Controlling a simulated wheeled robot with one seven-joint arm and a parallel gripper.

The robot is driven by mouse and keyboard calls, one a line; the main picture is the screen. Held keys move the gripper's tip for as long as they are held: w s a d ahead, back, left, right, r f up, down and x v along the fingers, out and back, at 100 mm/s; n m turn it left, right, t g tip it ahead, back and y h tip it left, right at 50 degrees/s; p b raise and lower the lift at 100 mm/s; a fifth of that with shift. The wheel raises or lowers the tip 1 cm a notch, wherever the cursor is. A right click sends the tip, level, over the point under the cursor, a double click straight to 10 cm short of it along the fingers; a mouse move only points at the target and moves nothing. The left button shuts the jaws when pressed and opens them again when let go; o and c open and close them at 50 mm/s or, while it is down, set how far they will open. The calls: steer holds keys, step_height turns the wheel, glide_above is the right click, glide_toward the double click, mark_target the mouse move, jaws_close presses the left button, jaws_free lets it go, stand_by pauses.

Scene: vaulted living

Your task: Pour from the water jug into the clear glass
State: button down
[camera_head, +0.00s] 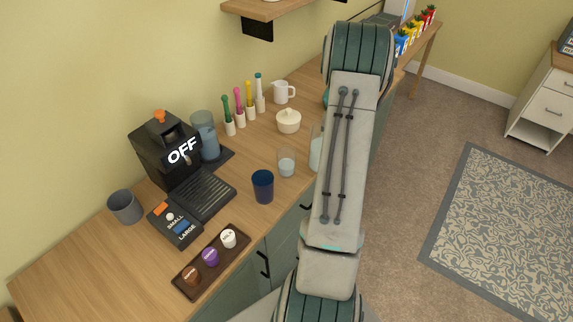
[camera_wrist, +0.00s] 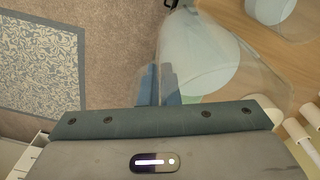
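The clear glass (camera_head: 286,163) stands on the wooden counter with pale contents low in it. Its edge also shows at the top right of the wrist view (camera_wrist: 274,10). The water jug (camera_head: 316,152) is beside it to the right, clear with pale water, mostly hidden behind my arm in the head view. In the wrist view the jug (camera_wrist: 205,60) fills the upper middle, close to my gripper. My gripper (camera_wrist: 163,86) has its blue-grey fingers at the jug's near side, close together and seen partly through clear material. Whether they grip it is unclear.
A dark blue cup (camera_head: 262,186) stands left of my arm, near the counter's front edge. A white lidded bowl (camera_head: 288,121) and white pitcher (camera_head: 283,92) stand behind the glass. A coffee machine (camera_head: 168,150) and pod tray (camera_head: 212,262) are further left.

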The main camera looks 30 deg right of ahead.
steer(key=shift+r, duration=0.1)
steer(key=shift+r+p, duration=0.9)
steer(key=shift+r, duration=1.1)
steer(key=shift+f, duration=0.15)
